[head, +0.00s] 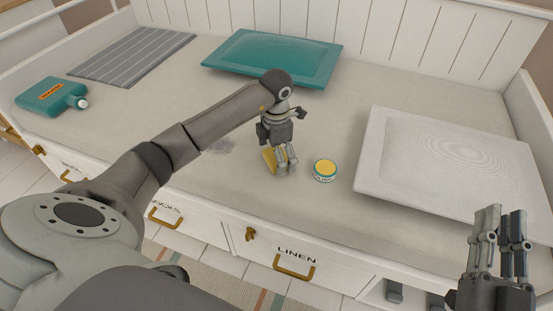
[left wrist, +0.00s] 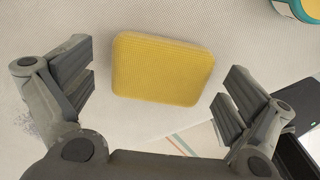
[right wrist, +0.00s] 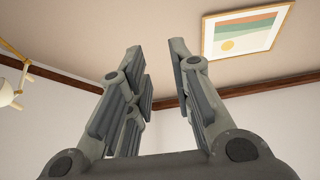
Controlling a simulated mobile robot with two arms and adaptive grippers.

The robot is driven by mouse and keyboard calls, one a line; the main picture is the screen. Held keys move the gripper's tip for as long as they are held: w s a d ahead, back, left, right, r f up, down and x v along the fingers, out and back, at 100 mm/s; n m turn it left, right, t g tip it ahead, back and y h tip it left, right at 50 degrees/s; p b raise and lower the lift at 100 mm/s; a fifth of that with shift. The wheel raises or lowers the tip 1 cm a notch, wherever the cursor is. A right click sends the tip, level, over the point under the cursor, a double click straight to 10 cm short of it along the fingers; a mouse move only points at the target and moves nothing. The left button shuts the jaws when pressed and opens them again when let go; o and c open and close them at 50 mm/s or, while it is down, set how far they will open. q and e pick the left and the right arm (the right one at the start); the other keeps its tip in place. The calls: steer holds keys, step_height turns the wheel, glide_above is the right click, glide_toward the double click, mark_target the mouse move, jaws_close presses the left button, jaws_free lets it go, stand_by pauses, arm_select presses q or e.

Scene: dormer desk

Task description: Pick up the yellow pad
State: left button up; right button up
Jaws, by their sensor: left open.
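The yellow pad (left wrist: 162,69) is a rounded rectangular block lying flat on the pale desk surface. In the left wrist view it lies ahead of my left gripper (left wrist: 158,92), whose open fingers are on either side with nothing between them touching it. In the head view the pad (head: 269,160) is partly hidden behind my left gripper (head: 283,170), which points down over it near the desk's front edge. My right gripper (head: 503,225) is raised at the lower right, pointing up and empty. In the right wrist view its fingers (right wrist: 160,65) stand apart.
A round tin with a yellow top (head: 325,168) stands just right of the left gripper. A white tray (head: 385,183) lies at right, a teal tray (head: 325,75) at the back. A grey ribbed mat (head: 130,55) and a teal bottle (head: 50,94) are at left.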

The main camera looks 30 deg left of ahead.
arm_select(q)
steer(key=c, duration=1.1)
steer(key=shift+r, duration=0.15)
arm_select(e)
steer(key=shift+w+f, duration=0.1)
